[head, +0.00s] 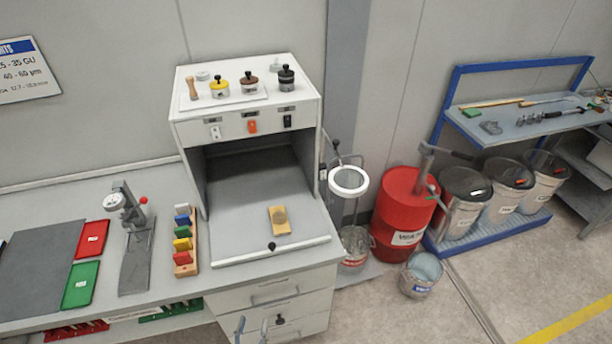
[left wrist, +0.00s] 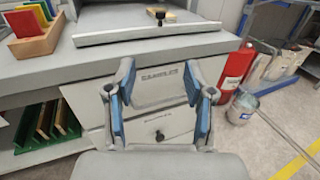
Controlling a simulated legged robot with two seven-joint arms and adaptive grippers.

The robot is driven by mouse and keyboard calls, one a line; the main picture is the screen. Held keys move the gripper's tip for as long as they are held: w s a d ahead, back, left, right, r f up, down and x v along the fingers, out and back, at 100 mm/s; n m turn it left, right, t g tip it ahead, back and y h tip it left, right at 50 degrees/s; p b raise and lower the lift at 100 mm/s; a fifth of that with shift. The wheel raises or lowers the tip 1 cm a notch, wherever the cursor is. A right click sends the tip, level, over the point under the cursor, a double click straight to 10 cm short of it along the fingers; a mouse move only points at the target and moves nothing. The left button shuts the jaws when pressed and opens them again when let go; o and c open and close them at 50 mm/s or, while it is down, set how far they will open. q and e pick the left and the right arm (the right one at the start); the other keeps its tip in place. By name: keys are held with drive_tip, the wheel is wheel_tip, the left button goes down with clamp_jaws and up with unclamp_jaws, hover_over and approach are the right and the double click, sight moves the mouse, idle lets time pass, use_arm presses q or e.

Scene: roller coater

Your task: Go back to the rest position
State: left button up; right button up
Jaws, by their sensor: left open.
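My left gripper (head: 251,329) shows at the bottom edge of the head view, in front of the drawers (head: 270,296) of the roller coater cabinet. In the left wrist view the gripper (left wrist: 162,92) is open, with its two blue-padded fingers apart and nothing between them. The drawer fronts show behind the fingers, and the fingers look clear of the bench. My right gripper is not in either view.
The bench carries a cabinet (head: 248,123) with a yellow block (head: 280,220) inside, a rack of coloured panels (head: 184,241), a gauge stand (head: 135,240), and red (head: 91,239) and green (head: 80,285) trays. A red drum (head: 402,205) and bucket (head: 421,275) stand right. Front-right floor is clear.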

use_arm(q)
drive_tip(key=s+a+f+n+g+y, duration=0.1)
drive_tip(key=s+a+f+n+g, duration=0.3)
drive_tip(key=f, duration=0.8)
drive_tip(key=s+a+f+n+g, duration=0.1)
drive_tip(key=s+f+n+g, duration=0.1)
drive_tip(key=f+n, duration=0.7)
drive_tip(key=s+a+f+n+g+y, duration=0.1)
drive_tip(key=s+a+f+n+g, duration=0.15)
drive_tip(key=f, duration=1.15)
drive_tip(key=s+a+f+n+g, duration=0.1)
drive_tip(key=s+f+n+g, duration=0.3)
drive_tip(key=s+f+n, duration=0.4)
drive_tip(key=s+a+f+n+g, duration=0.1)
drive_tip(key=s+f+n+g, duration=0.3)
drive_tip(key=s+f+n, duration=0.4)
drive_tip(key=s+n, duration=0.3)
drive_tip(key=s, duration=0.4)
